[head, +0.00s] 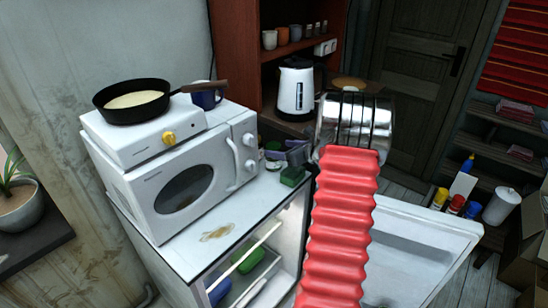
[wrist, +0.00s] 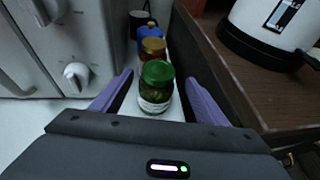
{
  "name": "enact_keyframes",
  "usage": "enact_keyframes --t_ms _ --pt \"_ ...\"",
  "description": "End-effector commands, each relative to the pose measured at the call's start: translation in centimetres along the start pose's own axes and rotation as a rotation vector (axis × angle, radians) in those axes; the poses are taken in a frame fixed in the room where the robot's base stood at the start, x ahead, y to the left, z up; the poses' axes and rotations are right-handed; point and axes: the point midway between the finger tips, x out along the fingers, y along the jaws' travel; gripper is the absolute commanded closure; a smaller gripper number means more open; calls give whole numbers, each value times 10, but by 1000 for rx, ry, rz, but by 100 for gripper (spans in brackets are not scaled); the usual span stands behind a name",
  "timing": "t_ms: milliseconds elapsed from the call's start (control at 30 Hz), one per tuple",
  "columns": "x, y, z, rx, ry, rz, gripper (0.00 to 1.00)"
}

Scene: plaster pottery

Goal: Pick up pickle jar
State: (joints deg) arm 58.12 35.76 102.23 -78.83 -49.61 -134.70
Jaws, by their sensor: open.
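A glass jar with a green lid and a white label (wrist: 155,98), with green contents, looks like the pickle jar. It stands upright on the white surface in the wrist view. My gripper (wrist: 159,78) is open, with one purple finger on each side of the jar in the picture. I cannot tell whether the fingers touch it or how far past it they reach. In the head view, small jars (head: 272,152) show beside the microwave, partly hidden near my gripper.
The microwave (head: 190,185) is close on the left. A dark wooden shelf with a white kettle (head: 296,90) is on the right. The fridge door (head: 425,245) below hangs open.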

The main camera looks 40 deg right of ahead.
Motion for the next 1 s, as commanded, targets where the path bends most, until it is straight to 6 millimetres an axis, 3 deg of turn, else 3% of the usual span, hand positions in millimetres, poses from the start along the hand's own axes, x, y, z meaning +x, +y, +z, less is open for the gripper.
enact_keyframes --t_ms 400,1000 --pt "47 3 -2 0 0 1 32" --pt "48 3 -2 0 0 0 35"
